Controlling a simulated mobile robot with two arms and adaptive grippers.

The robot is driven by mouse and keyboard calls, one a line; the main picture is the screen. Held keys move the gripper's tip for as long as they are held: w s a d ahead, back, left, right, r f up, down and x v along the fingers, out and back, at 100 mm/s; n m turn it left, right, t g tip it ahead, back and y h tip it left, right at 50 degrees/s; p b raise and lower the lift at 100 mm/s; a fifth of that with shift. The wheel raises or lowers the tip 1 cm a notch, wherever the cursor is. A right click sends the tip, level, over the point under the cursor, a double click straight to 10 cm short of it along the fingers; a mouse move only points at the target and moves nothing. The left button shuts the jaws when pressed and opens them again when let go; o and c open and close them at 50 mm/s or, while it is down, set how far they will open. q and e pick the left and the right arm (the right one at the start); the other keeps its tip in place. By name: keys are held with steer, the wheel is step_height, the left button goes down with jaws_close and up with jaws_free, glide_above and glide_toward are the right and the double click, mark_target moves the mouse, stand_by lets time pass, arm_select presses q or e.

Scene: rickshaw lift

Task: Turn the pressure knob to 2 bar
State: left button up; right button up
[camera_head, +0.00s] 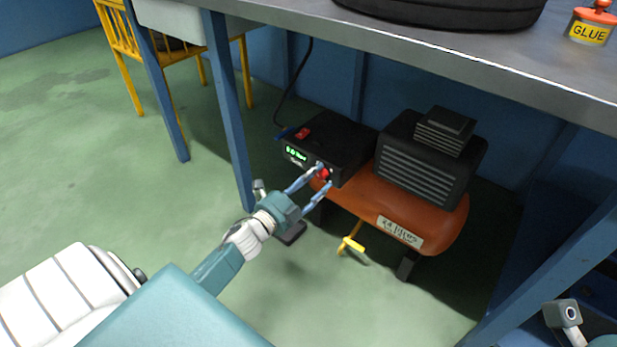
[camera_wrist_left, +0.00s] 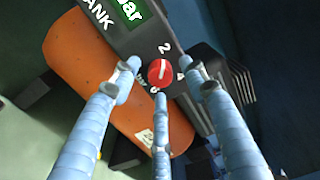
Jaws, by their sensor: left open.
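The red pressure knob (camera_head: 323,174) sits on the front of a black box (camera_head: 340,143) with a green lit display (camera_head: 296,153). In the left wrist view the knob (camera_wrist_left: 158,72) has a short white line and the numbers 2, 4 and 6 around it. The display (camera_wrist_left: 127,10) there ends in "Bar"; its number is out of view. My left gripper (camera_head: 319,181) is open in front of the knob. Its three blue fingers are spread around the knob in the wrist view (camera_wrist_left: 163,78); I cannot tell whether they touch it. My right gripper's fingers are not in view.
A tire (camera_head: 440,12) and glue pot (camera_head: 590,28) are on top. Open green floor lies left.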

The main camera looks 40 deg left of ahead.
arm_select(q)
steer(key=s, duration=1.1)
steer(key=shift+s+a, duration=0.4)
steer(key=shift+a, duration=0.05)
